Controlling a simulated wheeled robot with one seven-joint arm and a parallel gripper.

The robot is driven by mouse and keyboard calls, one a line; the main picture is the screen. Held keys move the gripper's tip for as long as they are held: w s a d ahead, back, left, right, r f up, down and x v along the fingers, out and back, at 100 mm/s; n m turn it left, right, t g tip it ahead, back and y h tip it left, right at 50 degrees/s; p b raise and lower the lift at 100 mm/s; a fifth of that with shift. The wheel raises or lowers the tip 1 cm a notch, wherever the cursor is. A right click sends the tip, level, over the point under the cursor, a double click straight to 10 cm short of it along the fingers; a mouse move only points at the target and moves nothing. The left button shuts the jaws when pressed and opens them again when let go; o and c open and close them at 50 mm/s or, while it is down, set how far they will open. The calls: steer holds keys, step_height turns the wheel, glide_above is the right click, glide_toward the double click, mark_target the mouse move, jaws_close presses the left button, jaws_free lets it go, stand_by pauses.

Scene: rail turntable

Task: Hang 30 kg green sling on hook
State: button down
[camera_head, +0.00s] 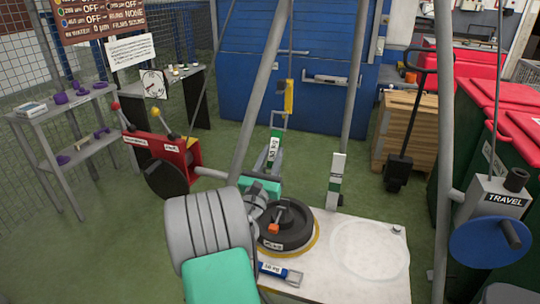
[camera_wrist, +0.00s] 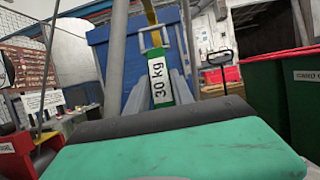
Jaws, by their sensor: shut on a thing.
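The green sling (camera_head: 276,133) with a white "30 kg" label is held upright in my gripper (camera_head: 267,168). In the wrist view the sling (camera_wrist: 160,82) stands between the two grey fingers, which are shut on it. Its grey upper loop is just below the yellow hook (camera_head: 289,96), which hangs on a line between the tripod legs. The hook (camera_wrist: 152,32) also shows above the sling in the wrist view. I cannot tell whether the loop and hook touch or are engaged.
Grey tripod legs (camera_head: 350,110) stand close on both sides. Below are a black round turntable (camera_head: 286,238) and a blue labelled sling (camera_head: 279,271) on a pale plate (camera_head: 345,284). A red winch box (camera_head: 175,151) is left; a "TRAVEL" box (camera_head: 492,194) with blue wheel is right.

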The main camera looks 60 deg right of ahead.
steer(key=w+d+f+p, duration=0.1)
steer(key=d, duration=0.6)
steer(key=shift+d+f, duration=0.2)
steer(key=shift+f, duration=0.1)
stand_by(0.3)
stand_by(0.5)
steer(key=c, duration=1)
jaws_free()
